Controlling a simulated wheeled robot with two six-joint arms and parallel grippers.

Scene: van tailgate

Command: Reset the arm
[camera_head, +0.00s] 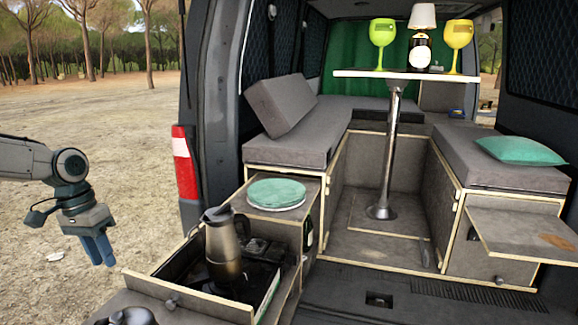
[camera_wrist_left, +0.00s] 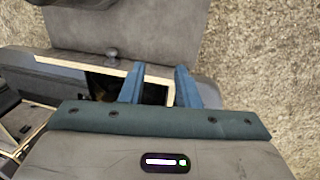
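My left arm comes in from the left in the head view. My left gripper (camera_head: 98,258) hangs with its blue fingers pointing down, over the sandy ground to the left of the pull-out kitchen drawer. In the left wrist view my left gripper's fingers (camera_wrist_left: 160,80) stand apart with a gap between them, and nothing is held. The pull-out drawer (camera_head: 190,303) shows below and beyond the fingers in the wrist view, with its dark round knob (camera_wrist_left: 112,51). My right gripper is in neither view.
A metal jug (camera_head: 223,250) stands in the drawer. A round green-topped item (camera_head: 276,194) lies on the cabinet behind it. A table (camera_head: 400,75) in the van bears two goblets and a lamp. A flap (camera_head: 520,236) sticks out at right. The ground at left is open.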

